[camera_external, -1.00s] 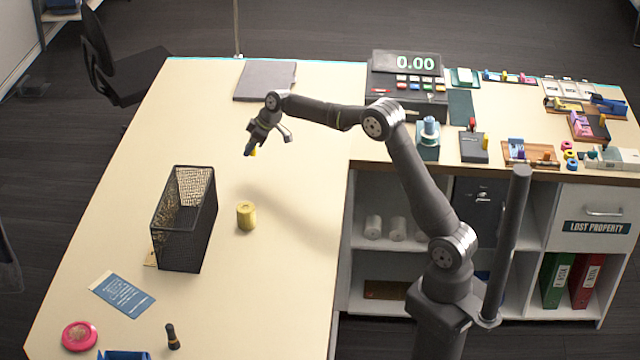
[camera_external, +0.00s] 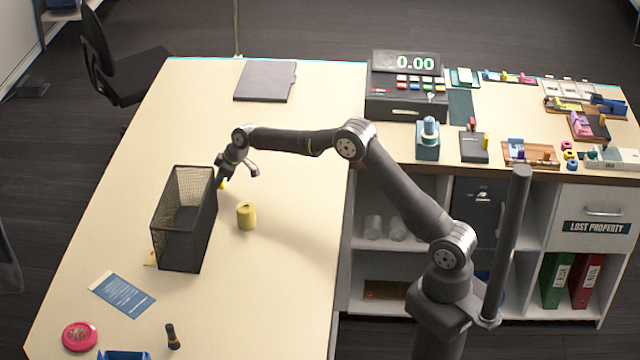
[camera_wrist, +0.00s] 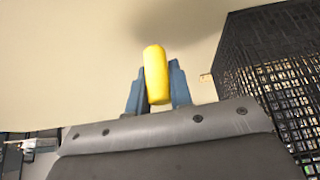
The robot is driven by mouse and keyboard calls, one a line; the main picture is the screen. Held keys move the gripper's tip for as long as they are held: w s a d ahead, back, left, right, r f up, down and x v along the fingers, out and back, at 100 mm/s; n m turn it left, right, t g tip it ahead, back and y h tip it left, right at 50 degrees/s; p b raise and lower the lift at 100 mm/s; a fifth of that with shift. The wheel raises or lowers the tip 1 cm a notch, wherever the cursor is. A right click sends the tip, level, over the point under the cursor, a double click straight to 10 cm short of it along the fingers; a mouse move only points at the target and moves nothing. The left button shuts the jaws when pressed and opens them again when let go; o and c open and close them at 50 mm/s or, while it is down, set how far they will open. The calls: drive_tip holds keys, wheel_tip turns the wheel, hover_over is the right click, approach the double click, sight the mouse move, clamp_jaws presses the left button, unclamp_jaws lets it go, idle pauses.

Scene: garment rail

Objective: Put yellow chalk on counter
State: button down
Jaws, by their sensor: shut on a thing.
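The yellow chalk (camera_wrist: 156,75) is a short yellow stick held between the two blue fingers of my gripper (camera_wrist: 158,90) in the wrist view. In the external view my gripper (camera_external: 223,180) is low over the counter (camera_external: 290,200), just right of the black mesh basket's far end. Only a small yellow bit of the chalk (camera_external: 223,185) shows below the fingers there. A shadow lies on the counter in the wrist view. I cannot tell whether the chalk touches the surface.
The black mesh basket (camera_external: 182,225) stands close to my gripper's left; it also shows at the right of the wrist view (camera_wrist: 275,70). A yellow cylinder (camera_external: 246,215) stands just nearer the camera. A grey folder (camera_external: 265,80) lies farther back.

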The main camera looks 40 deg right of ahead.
drive_tip(key=shift+f, duration=0.9)
drive_tip(key=c, duration=1.3)
unclamp_jaws()
drive_tip(key=shift+f, duration=0.15)
drive_tip(key=shift+d+r, duration=0.1)
drive_tip(key=shift+r, duration=0.3)
drive_tip(key=shift+o, duration=0.5)
drive_tip(key=v, duration=1.1)
drive_tip(key=shift+s+r, duration=0.2)
drive_tip(key=shift+r, duration=0.05)
